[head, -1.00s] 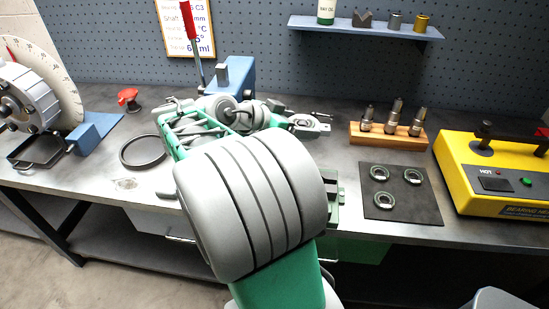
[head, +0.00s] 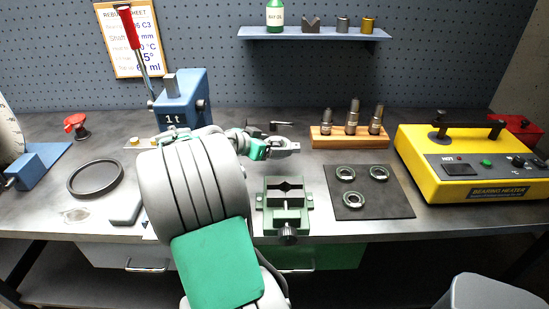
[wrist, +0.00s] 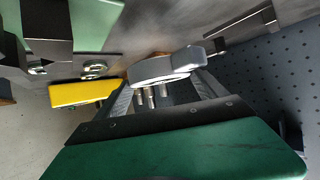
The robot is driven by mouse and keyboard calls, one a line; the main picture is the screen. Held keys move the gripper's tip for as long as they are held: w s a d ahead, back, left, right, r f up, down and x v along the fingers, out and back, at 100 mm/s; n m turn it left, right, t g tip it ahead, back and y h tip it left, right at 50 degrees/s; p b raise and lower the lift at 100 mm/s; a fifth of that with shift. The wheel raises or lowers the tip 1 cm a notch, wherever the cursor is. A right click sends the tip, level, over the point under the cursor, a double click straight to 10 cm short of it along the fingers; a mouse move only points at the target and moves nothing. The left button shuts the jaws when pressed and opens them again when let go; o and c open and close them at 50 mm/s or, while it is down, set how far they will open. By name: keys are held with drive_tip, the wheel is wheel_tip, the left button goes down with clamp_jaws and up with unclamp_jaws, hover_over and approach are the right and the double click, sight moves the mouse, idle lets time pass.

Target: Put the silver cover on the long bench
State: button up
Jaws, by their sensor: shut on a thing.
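The silver cover (wrist: 165,68) is a thick, pale metal piece with a faceted edge, gripped between the fingers of my gripper (wrist: 168,88) in the wrist view. In the head view my gripper (head: 268,149) is over the back middle of the bench, with the cover (head: 288,147) small at its tip. My arm hides part of that area, and I cannot tell whether the cover touches the bench top. The long bench (head: 400,215) is a dark grey metal worktop running across the head view.
A green vise (head: 287,208) stands in front of my gripper. Right of it are a mat (head: 345,211) with bearings, a wooden spindle block (head: 350,142) and a yellow heater (head: 450,165). Left are a blue press (head: 183,100), a dark ring (head: 95,178) and a grey block (head: 126,209).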

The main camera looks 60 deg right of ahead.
hover_over(276, 166)
wheel_tip(276, 166, down, 4)
drive_tip(key=shift+s+d+f, duration=0.1)
drive_tip(key=shift+f, duration=1.85)
drive_tip(key=o, duration=1.9)
drive_tip(key=shift+o, duration=0.2)
drive_tip(key=shift+r+p, duration=0.15)
drive_tip(key=shift+p, duration=0.15)
drive_tip(key=v, duration=1.2)
drive_tip(key=shift+b, duration=0.35)
